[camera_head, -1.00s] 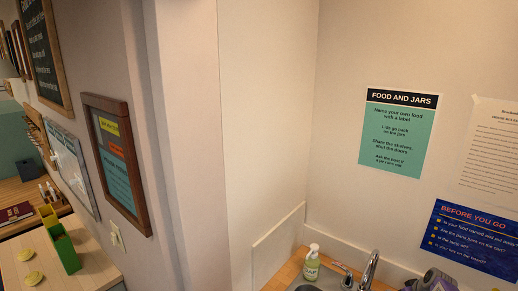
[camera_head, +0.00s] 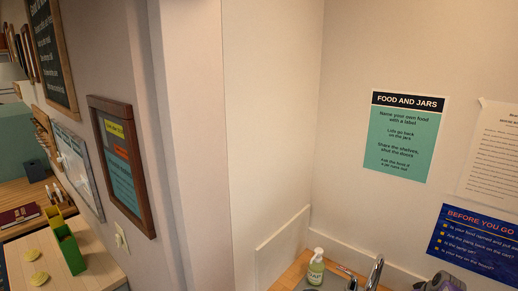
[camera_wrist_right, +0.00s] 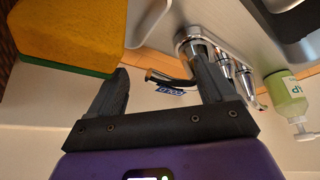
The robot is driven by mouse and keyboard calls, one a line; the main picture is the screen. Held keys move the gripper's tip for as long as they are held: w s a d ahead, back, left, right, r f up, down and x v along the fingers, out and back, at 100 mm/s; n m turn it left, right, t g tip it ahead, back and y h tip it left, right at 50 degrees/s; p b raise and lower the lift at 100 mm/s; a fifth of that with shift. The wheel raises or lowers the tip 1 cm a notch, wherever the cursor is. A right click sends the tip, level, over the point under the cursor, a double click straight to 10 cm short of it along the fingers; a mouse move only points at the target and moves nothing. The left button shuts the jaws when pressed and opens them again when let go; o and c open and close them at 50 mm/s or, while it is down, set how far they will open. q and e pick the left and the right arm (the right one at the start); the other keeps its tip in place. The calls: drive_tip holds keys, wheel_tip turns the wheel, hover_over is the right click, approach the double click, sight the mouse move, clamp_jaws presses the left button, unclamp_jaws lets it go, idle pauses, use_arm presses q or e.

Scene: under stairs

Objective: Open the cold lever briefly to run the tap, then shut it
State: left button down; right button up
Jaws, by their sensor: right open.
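The chrome tap (camera_head: 375,272) stands at the bottom edge of the head view, its base cut off. In the right wrist view the chrome tap fittings (camera_wrist_right: 193,38) lie just beyond my right gripper. A blue COLD label (camera_wrist_right: 170,91) shows upside down between the fingers, beside a dark curved piece that may be the cold lever (camera_wrist_right: 168,78). My right gripper (camera_wrist_right: 158,62) is open, with the labelled piece between its fingers. I cannot tell whether they touch. The lever's position is unclear, and no running water is visible. My left gripper is not in view.
A green soap bottle (camera_head: 315,271) stands left of the tap; it also shows in the right wrist view (camera_wrist_right: 289,98). A yellow and green sponge (camera_wrist_right: 70,32) is close to one finger. The sink (camera_wrist_right: 285,28) is at upper right there. A wall stands behind the counter.

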drive_tip(key=r+p, duration=0.1)
drive_tip(key=r, duration=0.1)
drive_tip(key=r+p, duration=0.1)
drive_tip(key=r, duration=0.3)
drive_tip(key=shift+w+a+r+p, duration=0.15)
drive_tip(key=shift+w+a+p, duration=0.15)
drive_tip(key=shift+p, duration=0.1)
drive_tip(key=shift+s+d+r+p, duration=0.1)
drive_tip(key=shift+d+r+p, duration=0.05)
drive_tip(key=shift+r+p, duration=0.3)
drive_tip(key=shift+s+f, duration=0.1)
